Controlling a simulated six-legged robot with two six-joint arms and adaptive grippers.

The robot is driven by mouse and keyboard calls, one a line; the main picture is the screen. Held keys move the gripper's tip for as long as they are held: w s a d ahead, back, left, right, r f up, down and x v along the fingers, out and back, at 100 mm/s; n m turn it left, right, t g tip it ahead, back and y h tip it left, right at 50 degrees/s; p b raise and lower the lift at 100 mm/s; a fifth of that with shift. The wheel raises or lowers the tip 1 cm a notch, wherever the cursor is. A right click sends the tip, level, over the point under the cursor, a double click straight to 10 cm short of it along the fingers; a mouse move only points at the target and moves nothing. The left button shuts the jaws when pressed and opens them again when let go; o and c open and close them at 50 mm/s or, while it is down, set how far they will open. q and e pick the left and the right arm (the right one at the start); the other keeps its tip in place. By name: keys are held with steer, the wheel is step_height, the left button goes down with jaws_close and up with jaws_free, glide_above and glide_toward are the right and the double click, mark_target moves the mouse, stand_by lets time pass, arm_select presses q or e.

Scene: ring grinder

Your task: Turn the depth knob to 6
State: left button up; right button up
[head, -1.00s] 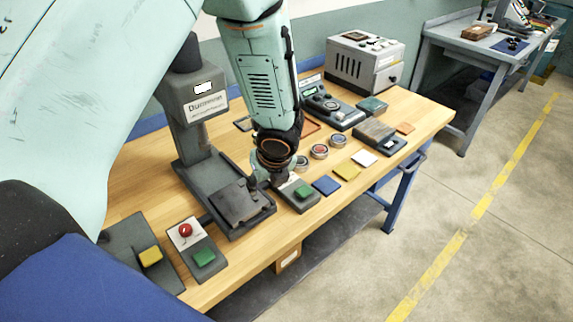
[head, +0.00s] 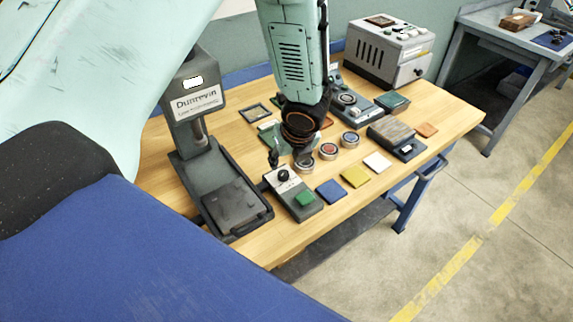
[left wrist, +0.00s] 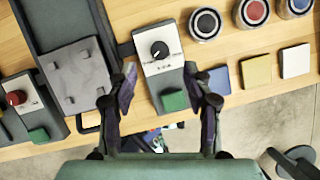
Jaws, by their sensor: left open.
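The depth knob (head: 283,174) is a small round black knob on the white plate of a dark grey control box (head: 308,209) with a green button. In the left wrist view the knob (left wrist: 160,50) shows a white pointer line; the scale marks are too small to read. My left gripper (head: 288,158) is open and empty, close behind the knob in the head view. In the left wrist view its spread fingers (left wrist: 160,78) stand on either side of the box, with the knob ahead of the tips. I cannot tell its height above the box. My right gripper is out of view.
A dark grey press (head: 186,115) with a flat base stands left of the box. Several round tins (head: 328,151) stand right of it. Blue (head: 330,191), yellow (head: 355,176) and white (head: 377,161) squares lie along the front edge. A red button (left wrist: 16,98) shows at the wrist view's left.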

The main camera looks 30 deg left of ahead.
mark_target(283, 173)
arm_select(q)
steer(key=x, duration=0.2)
steer(key=b+x, duration=0.1)
steer(key=shift+w+d+f, duration=0.1)
steer(key=shift+d+f, duration=0.15)
steer(key=shift+f, duration=0.1)
steer(key=a+f, duration=0.2)
steer(key=f, duration=0.1)
steer(key=shift+w+f, duration=0.15)
steer(key=shift+f, duration=0.05)
steer(key=shift+w+d+f, duration=0.15)
steer(key=shift+w+d, duration=0.1)
steer(key=shift+s+a, duration=0.15)
steer(key=shift+a, duration=0.1)
steer(key=c, duration=0.4)
steer(key=shift+d, duration=0.2)
steer(key=c, duration=0.5)
steer(key=shift+c, duration=0.8)
steer(key=shift+a, duration=0.15)
jaws_close()
